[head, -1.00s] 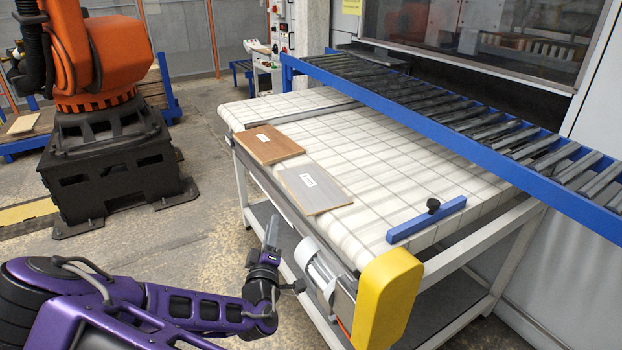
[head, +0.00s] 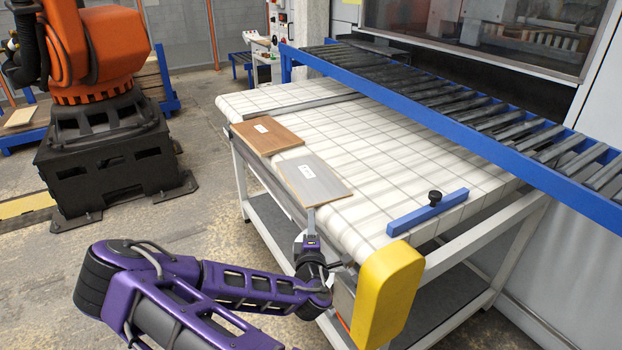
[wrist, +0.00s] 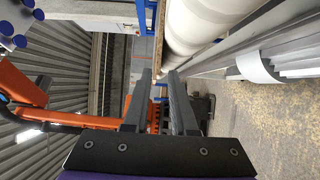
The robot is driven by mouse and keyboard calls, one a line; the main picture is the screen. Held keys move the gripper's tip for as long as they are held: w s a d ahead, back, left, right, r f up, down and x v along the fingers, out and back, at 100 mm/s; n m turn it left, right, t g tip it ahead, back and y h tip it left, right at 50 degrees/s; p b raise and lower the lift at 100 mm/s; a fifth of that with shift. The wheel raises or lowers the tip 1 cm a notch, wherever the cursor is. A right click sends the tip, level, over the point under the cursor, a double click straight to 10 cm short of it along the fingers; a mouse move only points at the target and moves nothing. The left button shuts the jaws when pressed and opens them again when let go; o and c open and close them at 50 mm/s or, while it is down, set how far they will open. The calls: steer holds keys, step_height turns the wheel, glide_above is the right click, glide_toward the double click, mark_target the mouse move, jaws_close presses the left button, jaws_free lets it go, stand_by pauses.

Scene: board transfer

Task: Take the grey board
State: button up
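The grey board (head: 318,184) has a white label and lies flat on the white belt near its front edge. A brown board (head: 265,137) with a label lies just beyond it to the left. My gripper (head: 310,212) is at the near edge of the grey board, in front of the belt. In the wrist view, the two fingers of my gripper (wrist: 160,72) stand apart. A thin board edge (wrist: 158,50) shows end-on between or just past their tips. I cannot tell whether they touch it.
The belt table (head: 390,160) has a blue stop bar (head: 428,212) and a yellow end cover (head: 386,293) at right. A blue-framed roller conveyor (head: 500,120) crosses behind. An orange robot (head: 95,50) stands at left. Much of the belt is clear.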

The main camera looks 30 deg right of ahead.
mark_target(308, 208)
steer(key=x, duration=0.7)
steer(key=shift+w+a+r+p, duration=0.1)
steer(key=shift+w+a+p, duration=0.15)
steer(key=shift+w, duration=0.25)
jaws_close()
stand_by(1.0)
